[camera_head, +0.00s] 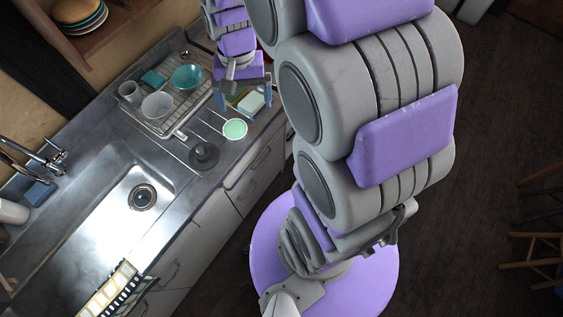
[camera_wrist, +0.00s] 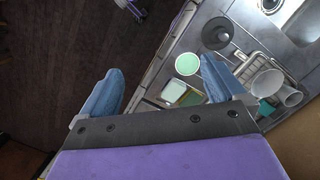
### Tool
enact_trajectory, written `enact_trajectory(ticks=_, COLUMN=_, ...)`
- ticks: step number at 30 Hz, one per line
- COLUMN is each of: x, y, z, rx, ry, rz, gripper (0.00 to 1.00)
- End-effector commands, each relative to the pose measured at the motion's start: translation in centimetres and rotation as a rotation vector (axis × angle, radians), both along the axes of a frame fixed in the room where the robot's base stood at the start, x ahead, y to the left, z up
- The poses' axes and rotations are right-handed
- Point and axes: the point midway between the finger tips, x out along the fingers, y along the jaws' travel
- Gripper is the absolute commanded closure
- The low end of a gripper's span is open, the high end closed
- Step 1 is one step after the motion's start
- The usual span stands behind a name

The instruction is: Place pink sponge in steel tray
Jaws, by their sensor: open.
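I see nothing clearly pink, so I cannot pick out the pink sponge. A pale mint block (camera_head: 250,103) lies at the counter's front edge beside a yellow-green flat item (camera_head: 234,97). The pale block (camera_wrist: 173,92) and the yellow-green item (camera_wrist: 193,98) also show in the wrist view. My gripper (camera_head: 245,105) is open and empty above this spot, its blue fingers spread apart in the wrist view (camera_wrist: 162,70). A metal dish rack (camera_head: 181,121) stands on the counter left of my gripper; I cannot tell whether it is the steel tray.
The rack holds a teal bowl (camera_head: 187,77), a white bowl (camera_head: 157,106), a cup (camera_head: 129,91) and a teal block (camera_head: 153,77). A round mint-topped item (camera_head: 235,129) and a dark plunger-like item (camera_head: 204,156) stand near the sink (camera_head: 115,215). A blue block (camera_head: 40,192) lies by the faucet.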

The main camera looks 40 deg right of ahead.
Motion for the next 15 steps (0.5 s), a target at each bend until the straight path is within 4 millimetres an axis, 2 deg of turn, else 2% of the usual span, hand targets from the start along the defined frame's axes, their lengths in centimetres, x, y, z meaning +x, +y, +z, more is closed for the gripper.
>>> enact_trajectory(ticks=3, x=-4.3, y=1.5, z=1.5, rx=-0.002, ry=-0.004, rz=0.114, gripper=0.03)
enact_trajectory(ticks=9, x=-11.3, y=2.9, z=2.7, rx=-0.001, ry=0.003, rz=0.301, gripper=0.03)
enact_trajectory(ticks=12, x=-14.5, y=3.2, z=2.7, rx=0.001, ry=0.007, rz=0.384, gripper=0.03)
enact_trajectory(ticks=15, x=-16.8, y=3.4, z=2.7, rx=0.002, ry=0.009, rz=0.450, gripper=0.03)
